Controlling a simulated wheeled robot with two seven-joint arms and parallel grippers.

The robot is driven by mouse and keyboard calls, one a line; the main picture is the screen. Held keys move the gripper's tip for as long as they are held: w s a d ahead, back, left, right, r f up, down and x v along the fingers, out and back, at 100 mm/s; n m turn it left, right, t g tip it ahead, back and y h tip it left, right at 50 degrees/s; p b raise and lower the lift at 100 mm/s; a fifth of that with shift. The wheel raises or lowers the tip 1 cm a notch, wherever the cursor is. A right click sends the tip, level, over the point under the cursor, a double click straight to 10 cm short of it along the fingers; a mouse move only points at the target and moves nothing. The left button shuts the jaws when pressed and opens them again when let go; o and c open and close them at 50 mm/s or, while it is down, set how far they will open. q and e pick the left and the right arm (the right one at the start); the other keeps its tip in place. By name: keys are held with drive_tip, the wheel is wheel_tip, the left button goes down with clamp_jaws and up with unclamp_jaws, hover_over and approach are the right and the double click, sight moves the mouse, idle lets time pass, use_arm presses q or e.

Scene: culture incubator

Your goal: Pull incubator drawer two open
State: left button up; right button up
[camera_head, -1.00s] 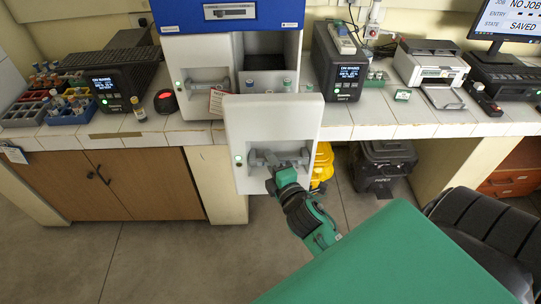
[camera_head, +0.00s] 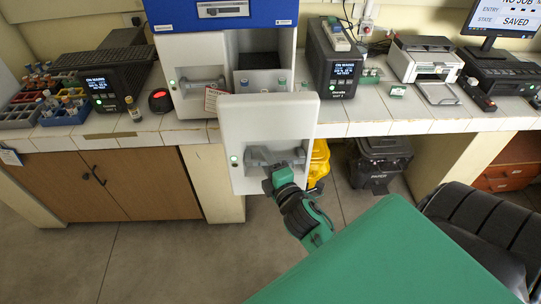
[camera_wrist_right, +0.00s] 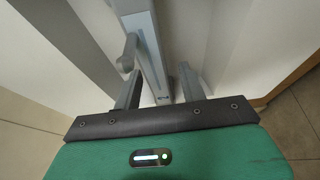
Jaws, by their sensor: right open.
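The white front of the pulled-out incubator drawer (camera_head: 265,122) stands well forward of the incubator, past the bench edge, in the head view. I take it as drawer two. Its grey bar handle (camera_head: 259,156) is low on the front, beside a green light. My right gripper (camera_head: 284,170) is at the right part of this handle. In the right wrist view, the handle bar (camera_wrist_right: 146,48) runs between the two spread fingers of the gripper (camera_wrist_right: 160,90). I cannot tell whether either finger touches it. Vials show inside the open drawer. My left gripper is not in view.
A shut drawer (camera_head: 196,85) with a similar handle and a red-lettered tag is to the left. A yellow object (camera_head: 319,160) and a black bin (camera_head: 382,160) stand under the bench. The floor in front of the cabinet (camera_head: 110,187) is clear.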

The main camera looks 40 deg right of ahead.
drive_tip(key=s+a+b, duration=0.2)
drive_tip(key=s+b, duration=0.3)
drive_tip(key=s, duration=0.8)
drive_tip(key=shift+s, duration=0.3)
drive_tip(key=shift+f, duration=0.1)
drive_tip(key=s+a+f+m+g+y, duration=0.1)
drive_tip(key=a+f+m+g, duration=0.15)
drive_tip(key=f, duration=1.15)
drive_tip(key=s+a+f+m+g+y, duration=0.1)
drive_tip(key=f+m+g, duration=0.15)
drive_tip(key=f, duration=1.05)
drive_tip(key=s+a+f+m+g+y, duration=0.1)
drive_tip(key=a+f+g, duration=0.15)
drive_tip(key=f, duration=1.15)
drive_tip(key=s+d+f+m+g, duration=0.2)
drive_tip(key=s+f+m+g, duration=0.2)
drive_tip(key=s+f, duration=0.8)
drive_tip(key=s+d+f+m+g, duration=0.2)
drive_tip(key=s+f+g, duration=0.3)
drive_tip(key=s+f, duration=0.8)
drive_tip(key=shift+f+m, duration=0.2)
drive_tip(key=shift+m, duration=0.7)
